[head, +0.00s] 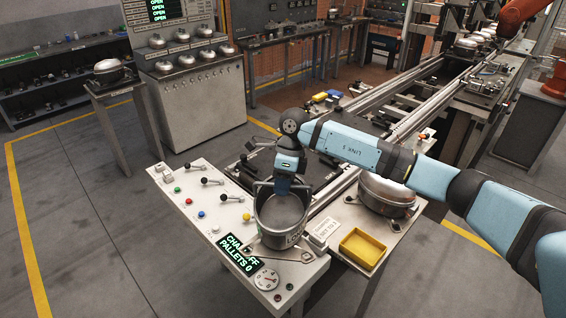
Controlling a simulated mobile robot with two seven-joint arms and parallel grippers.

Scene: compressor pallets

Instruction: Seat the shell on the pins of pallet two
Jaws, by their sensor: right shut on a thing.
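My right gripper (284,182) reaches down from the right-hand arm and is shut on the rim of a grey, open-topped cylindrical shell (283,222). The shell is upright at the front end of the line, over or beside the control desk; I cannot tell whether it touches anything below. Behind it, a dark pallet-like plate (243,168) with fixtures shows partly at the conveyor end, half covered by my arm and gripper. Its pins and any number on it cannot be made out. My left gripper is not in view.
The control desk (190,185) has levers, buttons, a green-lettered display (240,256) and a gauge (266,279). To the right are a yellow tray (362,247), a small sign (323,231) and a domed silver housing (388,194). Conveyor rails (410,100) run back. The left floor is clear.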

